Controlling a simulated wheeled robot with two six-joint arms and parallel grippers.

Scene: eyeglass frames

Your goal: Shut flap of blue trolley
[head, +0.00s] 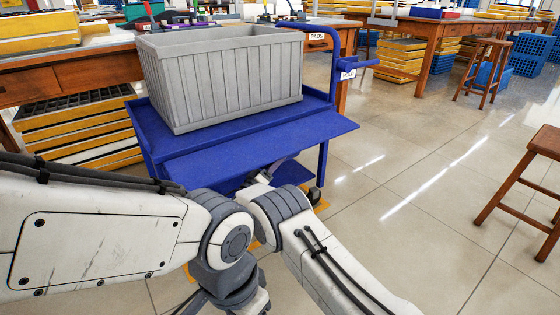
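The blue trolley (150,152) stands in front of me. Its blue flap (262,151) sticks out toward me from the top deck, roughly level. The flap's front edge hangs free above the floor. My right arm reaches up from the bottom, and its wrist end (262,180) is close under the flap's front edge. Its fingers are hidden or too small to make out, and I cannot tell whether it touches the flap. My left arm comes in from the left and bends down below the trolley's front. Its hand end (225,288) is mostly hidden by its own links.
A grey ribbed crate (222,82) sits on the trolley deck behind the flap. The trolley's blue handle post (335,60) rises at its right. Wooden benches with yellow trays (85,125) stand to the left. A wooden stool (520,185) stands at right, with open floor (420,190) between.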

